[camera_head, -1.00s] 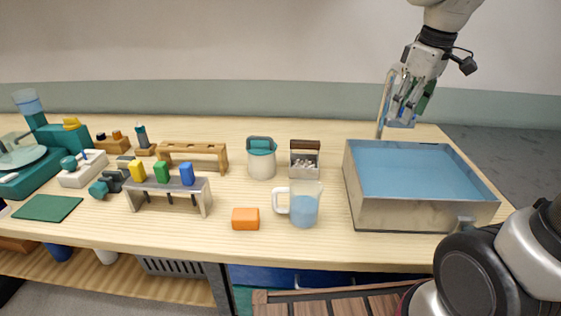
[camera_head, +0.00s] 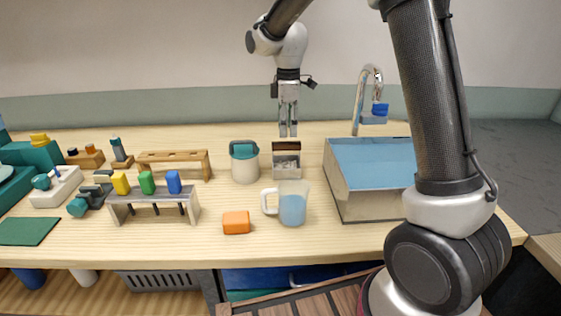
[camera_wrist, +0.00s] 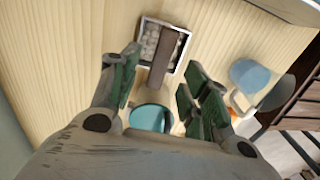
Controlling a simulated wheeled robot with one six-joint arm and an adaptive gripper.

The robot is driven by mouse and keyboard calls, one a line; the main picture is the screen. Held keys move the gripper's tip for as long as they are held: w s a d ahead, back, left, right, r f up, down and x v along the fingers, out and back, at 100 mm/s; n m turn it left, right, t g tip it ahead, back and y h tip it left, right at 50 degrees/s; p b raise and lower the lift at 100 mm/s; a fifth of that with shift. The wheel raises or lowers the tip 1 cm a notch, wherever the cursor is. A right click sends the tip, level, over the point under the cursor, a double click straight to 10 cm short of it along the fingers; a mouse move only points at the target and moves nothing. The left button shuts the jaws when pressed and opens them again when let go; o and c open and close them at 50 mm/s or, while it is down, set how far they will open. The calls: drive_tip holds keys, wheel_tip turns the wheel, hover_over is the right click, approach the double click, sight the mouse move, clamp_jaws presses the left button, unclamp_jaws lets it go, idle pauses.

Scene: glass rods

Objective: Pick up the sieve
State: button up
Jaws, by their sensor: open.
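The likely sieve (camera_head: 286,171) is a small metal box with a brown handle bar and pale pieces inside. It stands on the wooden table behind the measuring jug; no mesh can be made out. In the wrist view the box (camera_wrist: 150,42) lies past the fingertips, its brown bar pointing between them. My gripper (camera_head: 288,134) points down above the back of this box, apart from it.
A white pot with a teal lid (camera_head: 245,163) stands close left of the box. A jug with blue liquid (camera_head: 292,207) and an orange block (camera_head: 236,222) are in front. A blue-filled basin (camera_head: 370,150) with a faucet (camera_head: 361,95) is right. Racks stand left.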

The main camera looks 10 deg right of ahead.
sight(287, 142)
wheel_tip(287, 142, down, 7)
drive_tip(key=shift+a+f, duration=0.15)
drive_tip(key=shift+f, duration=0.05)
clamp_jaws()
idle(0.3)
